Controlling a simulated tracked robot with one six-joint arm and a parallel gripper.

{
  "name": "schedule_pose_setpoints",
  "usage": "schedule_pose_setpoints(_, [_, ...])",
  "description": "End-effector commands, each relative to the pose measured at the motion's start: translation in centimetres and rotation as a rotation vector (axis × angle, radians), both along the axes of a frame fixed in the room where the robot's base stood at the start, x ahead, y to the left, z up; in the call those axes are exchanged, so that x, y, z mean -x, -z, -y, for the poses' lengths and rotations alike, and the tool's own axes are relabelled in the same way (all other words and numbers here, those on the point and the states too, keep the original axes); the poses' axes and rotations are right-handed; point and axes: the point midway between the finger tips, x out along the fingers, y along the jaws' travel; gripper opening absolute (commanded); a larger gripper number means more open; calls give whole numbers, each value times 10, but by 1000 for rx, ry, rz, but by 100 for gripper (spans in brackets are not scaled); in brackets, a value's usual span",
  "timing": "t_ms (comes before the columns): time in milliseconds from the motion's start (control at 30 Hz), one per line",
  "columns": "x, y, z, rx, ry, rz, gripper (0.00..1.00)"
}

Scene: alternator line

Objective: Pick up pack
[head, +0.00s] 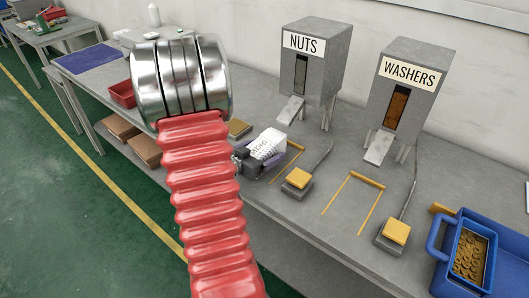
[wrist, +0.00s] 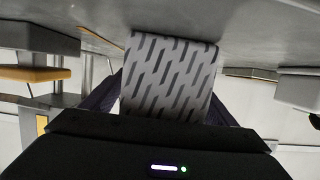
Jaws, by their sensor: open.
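The pack (head: 267,144) is a small white packet with dark print. In the head view it stands at the table spot in front of the nuts dispenser, partly hidden by my gripper. My gripper (head: 258,166) is at the pack, low over the table and partly behind my red arm sleeve. In the wrist view the pack (wrist: 170,75) shows a pale face with dark slanted dashes. It lies between the two dark fingers of my gripper (wrist: 165,98), which are open. Contact between fingers and pack cannot be told.
A nuts dispenser (head: 312,60) and a washers dispenser (head: 410,90) stand at the back of the grey table. Yellow-topped pads (head: 299,178) (head: 396,231) stand in front. A blue bin (head: 439,262) with brass-coloured parts is at right. The yellow-marked space (head: 350,205) is clear.

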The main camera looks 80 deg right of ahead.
Motion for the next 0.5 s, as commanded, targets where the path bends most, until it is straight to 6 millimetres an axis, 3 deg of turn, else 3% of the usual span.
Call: schedule_pose_setpoints(500, [0, 0, 0, 0, 0, 0, 46])
